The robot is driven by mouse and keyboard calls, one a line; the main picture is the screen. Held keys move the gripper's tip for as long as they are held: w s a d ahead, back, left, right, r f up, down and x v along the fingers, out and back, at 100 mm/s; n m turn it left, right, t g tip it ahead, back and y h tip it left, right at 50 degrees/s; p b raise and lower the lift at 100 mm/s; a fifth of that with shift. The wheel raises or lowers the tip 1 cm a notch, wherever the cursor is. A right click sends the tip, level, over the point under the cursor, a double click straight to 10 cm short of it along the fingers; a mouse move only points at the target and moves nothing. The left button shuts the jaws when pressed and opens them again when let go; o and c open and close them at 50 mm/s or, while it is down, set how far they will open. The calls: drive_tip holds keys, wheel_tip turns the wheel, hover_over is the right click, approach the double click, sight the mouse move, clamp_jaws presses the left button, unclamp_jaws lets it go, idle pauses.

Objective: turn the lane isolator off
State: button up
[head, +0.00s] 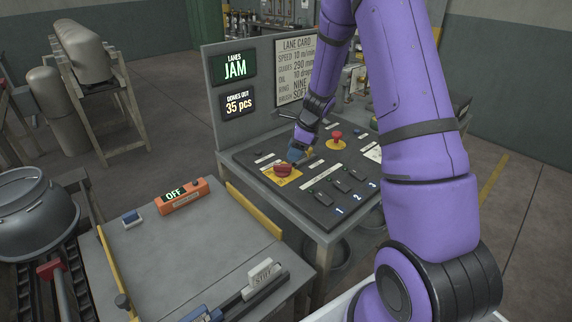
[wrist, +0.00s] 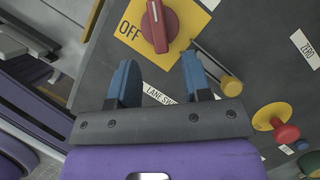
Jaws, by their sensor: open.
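The lane isolator is a red rotary knob (head: 283,170) on a yellow plate at the near left of the dark control panel. In the wrist view the knob (wrist: 160,27) shows at the top, with a white mark on it pointing roughly up the picture. The word OFF (wrist: 129,31) is printed on the plate to its left. My gripper (wrist: 159,76) is open, its two blue fingers apart and empty, just below the knob in that view and not around it. In the head view my gripper (head: 296,153) is over the panel beside the knob, partly hidden by my wrist.
A red mushroom button (head: 336,135) on yellow stands farther back. Black switches (head: 341,186) line the panel front. An upright board reads JAM (head: 235,68). An orange box (head: 182,197) reads OFF.

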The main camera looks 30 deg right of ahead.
sight(287, 165)
drive_tip(key=shift+x, duration=2.95)
clamp_jaws()
